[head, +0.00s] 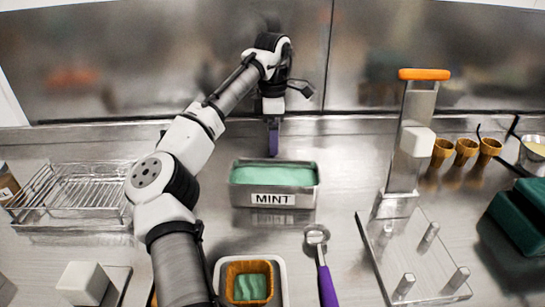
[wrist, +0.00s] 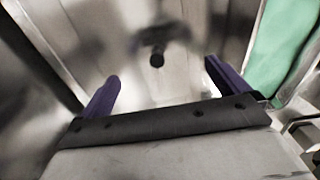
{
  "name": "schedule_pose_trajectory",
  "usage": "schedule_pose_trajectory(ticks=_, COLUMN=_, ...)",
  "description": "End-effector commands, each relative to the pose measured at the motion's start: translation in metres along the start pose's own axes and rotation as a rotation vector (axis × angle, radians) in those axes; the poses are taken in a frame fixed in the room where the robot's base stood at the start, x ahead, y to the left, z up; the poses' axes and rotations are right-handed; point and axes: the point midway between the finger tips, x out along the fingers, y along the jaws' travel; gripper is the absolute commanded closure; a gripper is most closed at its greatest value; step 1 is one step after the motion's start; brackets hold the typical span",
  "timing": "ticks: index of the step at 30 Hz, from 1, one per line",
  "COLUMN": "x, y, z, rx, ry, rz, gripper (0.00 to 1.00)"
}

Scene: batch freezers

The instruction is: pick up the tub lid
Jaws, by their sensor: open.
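I cannot clearly make out a tub lid in either view. The steel tub labelled MINT (head: 252,200), filled with green ice cream, stands uncovered on the steel counter. My gripper (head: 273,152) points down just behind the tub's back edge, with purple fingers. In the wrist view my gripper (wrist: 160,72) is open, its two fingers wide apart, with nothing visible held between them. Shiny steel with a dark reflection lies beyond the fingers. The green ice cream (wrist: 282,42) shows at the upper right there. Counter behind the tub is partly hidden in the head view.
A wire rack (head: 75,190) stands at left. A clear stand with an orange-handled upright (head: 424,75) is at right, with cones (head: 465,150) behind. A steel wall backs the counter.

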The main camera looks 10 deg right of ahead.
Motion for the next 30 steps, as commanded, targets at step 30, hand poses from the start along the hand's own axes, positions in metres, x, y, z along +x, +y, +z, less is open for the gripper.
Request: schedule_pose_trajectory(ticks=30, x=0.052, y=0.003, z=0.001, rx=-0.001, ry=0.000, rz=0.000, gripper=0.35)
